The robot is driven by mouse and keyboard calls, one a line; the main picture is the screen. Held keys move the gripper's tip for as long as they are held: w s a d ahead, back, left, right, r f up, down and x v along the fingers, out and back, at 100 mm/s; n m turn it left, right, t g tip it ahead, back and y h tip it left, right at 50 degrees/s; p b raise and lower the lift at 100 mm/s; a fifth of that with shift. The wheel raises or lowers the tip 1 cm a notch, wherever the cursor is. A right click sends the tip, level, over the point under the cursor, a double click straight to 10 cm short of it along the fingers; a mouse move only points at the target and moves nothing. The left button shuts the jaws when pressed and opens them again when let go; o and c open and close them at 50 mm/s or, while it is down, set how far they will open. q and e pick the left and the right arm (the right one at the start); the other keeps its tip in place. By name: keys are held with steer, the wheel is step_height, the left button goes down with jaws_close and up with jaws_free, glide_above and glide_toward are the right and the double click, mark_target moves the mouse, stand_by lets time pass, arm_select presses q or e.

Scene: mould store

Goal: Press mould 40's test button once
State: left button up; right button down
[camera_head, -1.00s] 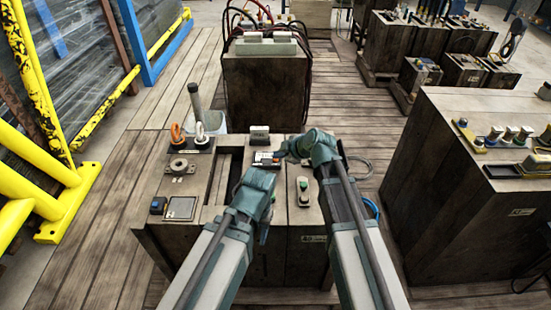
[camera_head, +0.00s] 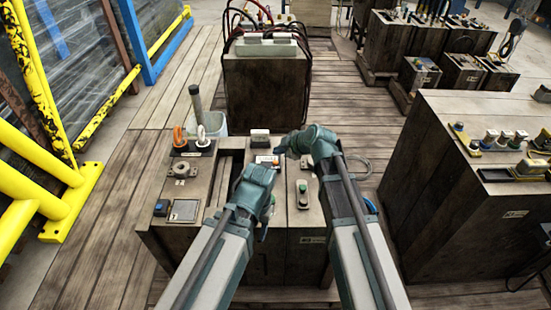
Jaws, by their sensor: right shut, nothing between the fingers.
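A dark wooden-sided mould block (camera_head: 160,232) stands right in front of me; I cannot read a number 40 on it. On its top right is a small box with a green button (camera_head: 303,187). A small device with an orange and white face (camera_head: 266,159) sits farther back, partly hidden by my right gripper. My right gripper (camera_head: 279,149) is shut and empty, pointing left just above and beside that device. My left gripper (camera_head: 266,212) hangs over the block's middle, left of the green button; its fingers are mostly hidden by its own wrist.
The block's top also carries orange and white lifting eyes (camera_head: 190,138), a grey ring fitting (camera_head: 182,170), a flat panel (camera_head: 184,210) and an upright white-topped box (camera_head: 260,136). Another large block (camera_head: 440,190) stands at right. A yellow frame (camera_head: 75,205) is at left.

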arm_select(q)
step_height(320, 180, up, 3)
steer(key=shift+r+p, duration=0.1)
steer(key=shift+p, duration=1.1)
arm_select(e)
step_height(320, 180, up, 3)
steer(key=shift+r, duration=0.1)
